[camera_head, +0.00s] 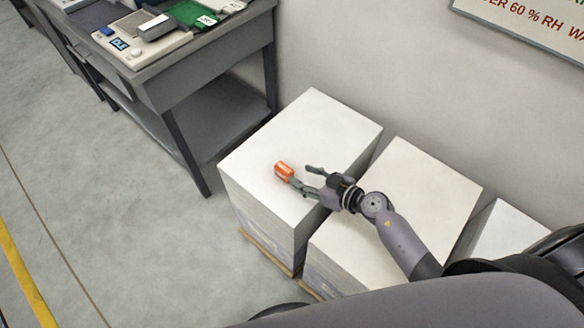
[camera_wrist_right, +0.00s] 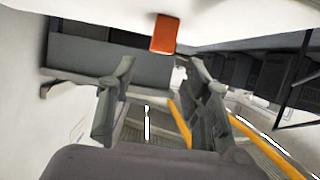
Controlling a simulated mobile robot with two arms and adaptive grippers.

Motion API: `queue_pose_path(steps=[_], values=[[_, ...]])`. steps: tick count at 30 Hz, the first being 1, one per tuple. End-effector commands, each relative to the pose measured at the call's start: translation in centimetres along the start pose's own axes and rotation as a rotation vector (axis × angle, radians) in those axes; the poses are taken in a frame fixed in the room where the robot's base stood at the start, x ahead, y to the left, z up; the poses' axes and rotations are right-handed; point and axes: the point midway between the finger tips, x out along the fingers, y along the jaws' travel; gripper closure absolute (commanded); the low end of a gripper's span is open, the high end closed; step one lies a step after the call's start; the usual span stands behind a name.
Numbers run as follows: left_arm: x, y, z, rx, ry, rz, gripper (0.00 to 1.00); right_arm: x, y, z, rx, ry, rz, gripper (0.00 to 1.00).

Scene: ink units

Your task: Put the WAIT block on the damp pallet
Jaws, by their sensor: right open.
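An orange block (camera_head: 284,172) with small pale marks stands on top of the left white paper stack (camera_head: 318,122), near its middle; I cannot read its lettering. My right gripper (camera_head: 302,177) is open just to the right of the block, and nothing is held between its fingers. One fingertip is close to the block's lower right side; I cannot tell if it touches. In the right wrist view the orange block (camera_wrist_right: 165,34) shows beyond the spread fingers of the right gripper (camera_wrist_right: 162,65), against the white surface. My left gripper is not in view.
A second white stack (camera_head: 432,182) stands under my right arm, with a third (camera_head: 507,232) farther right. A wall sign (camera_head: 535,22), partly cut off, mentions 60 % RH. A grey bench (camera_head: 215,55) with a scale and a green pad stands upper left. The left floor is clear.

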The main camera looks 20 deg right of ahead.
Motion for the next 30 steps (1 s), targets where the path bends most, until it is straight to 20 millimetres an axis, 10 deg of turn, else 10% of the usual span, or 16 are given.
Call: queue_pose_path(steps=[9,30], values=[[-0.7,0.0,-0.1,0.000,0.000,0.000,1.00,-3.5,0.0,0.0,-0.001,0.000,0.000,0.56],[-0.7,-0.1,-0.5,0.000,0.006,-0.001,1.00,-3.5,0.0,0.0,0.000,0.000,-0.001,0.56]])
